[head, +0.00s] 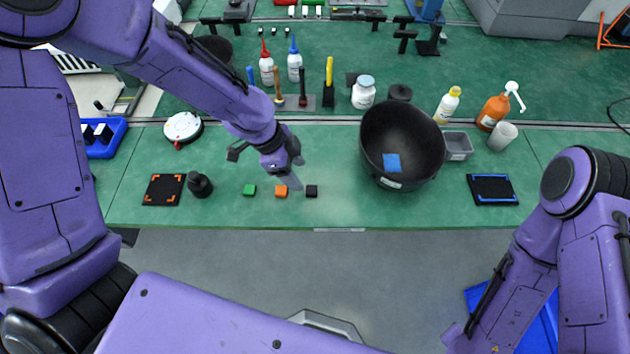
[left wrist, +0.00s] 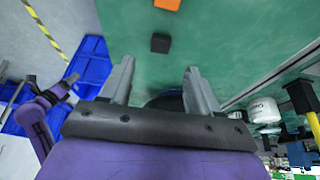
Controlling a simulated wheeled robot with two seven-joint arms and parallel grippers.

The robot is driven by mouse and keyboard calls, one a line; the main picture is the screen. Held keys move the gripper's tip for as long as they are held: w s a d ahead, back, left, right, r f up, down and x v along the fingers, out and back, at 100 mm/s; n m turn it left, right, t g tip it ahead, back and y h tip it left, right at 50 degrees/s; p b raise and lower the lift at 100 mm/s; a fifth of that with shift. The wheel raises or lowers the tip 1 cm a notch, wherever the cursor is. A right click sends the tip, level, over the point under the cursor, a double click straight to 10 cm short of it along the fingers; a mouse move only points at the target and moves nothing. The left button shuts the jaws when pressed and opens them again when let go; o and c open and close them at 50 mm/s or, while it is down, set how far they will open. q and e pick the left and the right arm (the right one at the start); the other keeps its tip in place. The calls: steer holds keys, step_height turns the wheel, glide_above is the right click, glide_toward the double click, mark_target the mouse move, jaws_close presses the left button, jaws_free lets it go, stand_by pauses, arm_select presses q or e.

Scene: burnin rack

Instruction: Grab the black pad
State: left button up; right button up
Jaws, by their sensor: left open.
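The black pad (head: 311,191) is a small dark block lying on the green bench near its front edge, right of an orange pad (head: 281,191) and a green pad (head: 249,190). In the left wrist view the black pad (left wrist: 160,43) lies beyond my fingertips, below the orange pad (left wrist: 167,4). My left gripper (head: 275,164) is open and empty above the bench, up and left of the black pad; its two fingers also show in the left wrist view (left wrist: 157,78). My right arm hangs low at the lower right, and its jaws are unclear.
A large black bowl (head: 378,125) with a blue pad (head: 392,162) inside stands right of the black pad. A dark square with orange corners (head: 164,190) and a black knob (head: 199,185) lie left. A blue-edged black tray (head: 492,175) lies right. Bottles stand behind.

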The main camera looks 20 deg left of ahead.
mark_target(311, 190)
arm_select(q)
steer(key=shift+s+d+f, duration=0.2)
steer(key=shift+f, duration=0.3)
steer(key=shift+s+d+f, duration=0.15)
steer(key=shift+s+f, duration=0.05)
steer(key=shift+f, duration=0.25)
steer(key=x, duration=0.2)
steer(key=w+p+x, duration=0.1)
steer(key=x, duration=0.2)
steer(key=shift+w+f+p, duration=0.1)
steer(key=shift+f+p, duration=0.15)
steer(key=shift+p, duration=0.05)
steer(key=shift+c, duration=0.3)
arm_select(e)
steer(key=shift+s+r, duration=0.2)
steer(key=shift+r, duration=0.65)
arm_select(q)
steer(key=c, duration=1.1)
